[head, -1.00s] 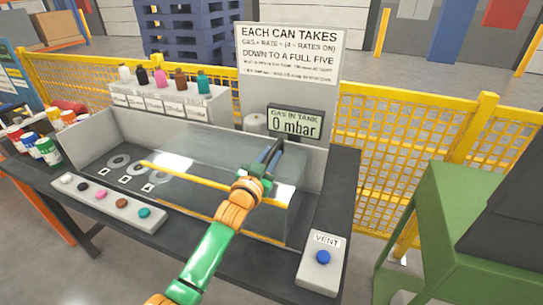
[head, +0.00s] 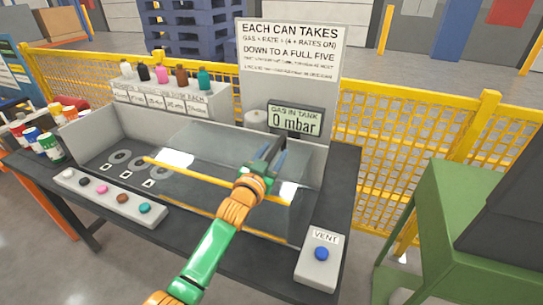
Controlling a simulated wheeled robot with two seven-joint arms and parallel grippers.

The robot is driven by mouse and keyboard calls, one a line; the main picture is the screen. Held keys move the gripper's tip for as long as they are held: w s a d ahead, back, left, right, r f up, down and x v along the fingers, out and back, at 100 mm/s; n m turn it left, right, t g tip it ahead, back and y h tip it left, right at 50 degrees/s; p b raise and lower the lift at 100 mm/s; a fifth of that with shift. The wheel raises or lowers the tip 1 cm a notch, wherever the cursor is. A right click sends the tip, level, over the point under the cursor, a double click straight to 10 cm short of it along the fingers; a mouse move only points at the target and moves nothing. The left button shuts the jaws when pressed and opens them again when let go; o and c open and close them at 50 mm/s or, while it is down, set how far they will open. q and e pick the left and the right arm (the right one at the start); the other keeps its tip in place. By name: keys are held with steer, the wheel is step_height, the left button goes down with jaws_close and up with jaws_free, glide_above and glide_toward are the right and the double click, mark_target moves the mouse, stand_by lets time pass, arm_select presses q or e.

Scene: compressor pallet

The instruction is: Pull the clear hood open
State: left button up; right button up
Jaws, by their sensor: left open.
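The clear hood (head: 208,150) spans the grey bay on the bench, with a yellow bar (head: 190,175) along its front edge. My left arm reaches in from the bottom over the hood's right half. My left gripper (head: 277,152) is open, its dark fingers pointing towards the back right, beyond the yellow bar and below the display. No hold on the hood shows. The arm and wrist hide part of the bar, and I cannot tell whether the fingers touch the clear panel. My right gripper is out of view.
A display (head: 295,121) reads "0 mbar" behind the bay. A vent box (head: 320,262) with a blue button stands at right front. A strip of coloured buttons (head: 108,197) lies at left front. Several bottles (head: 162,75) stand on the back shelf, cans (head: 50,147) at left.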

arm_select(q)
steer(key=v, duration=0.7)
stand_by(0.4)
